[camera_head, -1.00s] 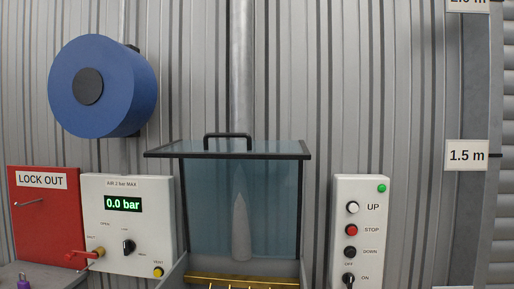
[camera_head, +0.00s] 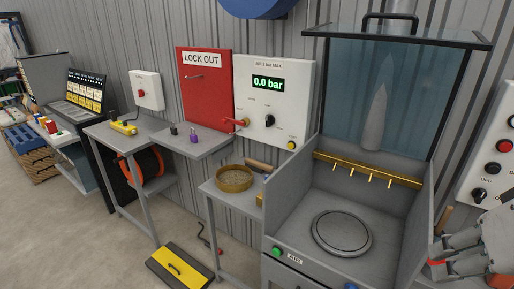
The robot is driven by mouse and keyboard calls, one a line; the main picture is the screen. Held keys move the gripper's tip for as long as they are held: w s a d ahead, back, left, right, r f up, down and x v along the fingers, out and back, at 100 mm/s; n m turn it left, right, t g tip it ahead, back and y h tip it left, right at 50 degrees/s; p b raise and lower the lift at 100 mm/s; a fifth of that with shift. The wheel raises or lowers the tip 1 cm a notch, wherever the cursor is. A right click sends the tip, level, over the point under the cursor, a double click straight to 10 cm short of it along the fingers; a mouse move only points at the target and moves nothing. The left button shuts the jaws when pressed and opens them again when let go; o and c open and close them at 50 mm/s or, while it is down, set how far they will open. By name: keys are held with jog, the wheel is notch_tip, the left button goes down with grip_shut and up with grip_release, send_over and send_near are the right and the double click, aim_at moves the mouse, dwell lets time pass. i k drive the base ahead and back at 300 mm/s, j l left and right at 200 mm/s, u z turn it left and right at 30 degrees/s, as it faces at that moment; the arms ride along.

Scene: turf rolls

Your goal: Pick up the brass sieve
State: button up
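The brass sieve (camera_head: 233,187) is a round, shallow, gold-coloured pan with a greyish inside. It rests upright on a small grey side table (camera_head: 222,204), left of the grey cabinet. My gripper (camera_head: 440,258) shows at the lower right edge, in front of the cabinet's right side. It is well to the right of the sieve and apart from it. Its fingers are partly cut off and too unclear to tell open from shut.
The cabinet (camera_head: 284,200) has a raised glass lid, a brass nozzle bar (camera_head: 365,170) and a round plate (camera_head: 342,232). A wooden-handled tool (camera_head: 258,165) lies behind the sieve. A yellow-black pedal (camera_head: 180,268) is on the floor.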

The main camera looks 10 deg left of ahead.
aim_at(230, 178)
jog(key=u, duration=0.85)
jog(key=i+j+z, duration=0.15)
jog(key=z, duration=0.25)
jog(key=i+j+z, duration=0.1)
jog(key=z, duration=0.35)
jog(key=j+z, duration=0.4)
jog(key=i+j+z, duration=0.1)
jog(key=j, duration=0.45)
jog(key=i+j+z, duration=0.1)
jog(key=j, duration=0.45)
jog(key=i+j+z, duration=0.15)
jog(key=j, duration=0.4)
jog(key=j+z, duration=0.1)
jog(key=j, duration=0.5)
jog(key=i, duration=0.05)
